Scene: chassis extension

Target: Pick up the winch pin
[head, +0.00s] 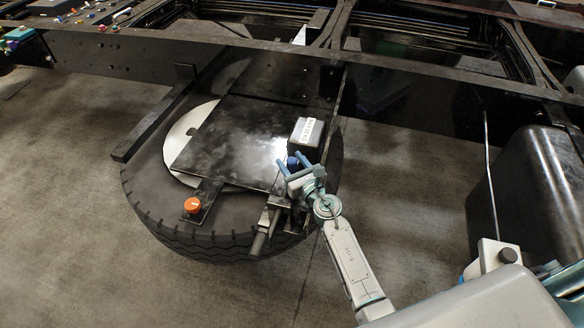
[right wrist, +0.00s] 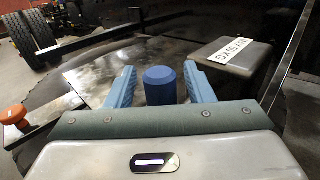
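A blue cylindrical knob (head: 292,162), which I take to be the winch pin, stands near the right edge of a dark plate over a tyre. In the right wrist view it is the upright blue cylinder (right wrist: 160,88). My right gripper (head: 295,164) is at the blue cylinder. In the right wrist view the blue fingers of the right gripper (right wrist: 160,76) are open, one on each side of the cylinder, with a narrow gap on both sides. The cylinder's lower end is hidden behind the gripper body. My left gripper is not in view.
A grey box with a white label (head: 306,133) stands just behind the cylinder. An orange knob (head: 192,205) sits on a bracket at the front left. The dark plate (head: 235,140) lies over the tyre (head: 160,205). The chassis rail (head: 130,62) runs across behind. Concrete floor is clear at left.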

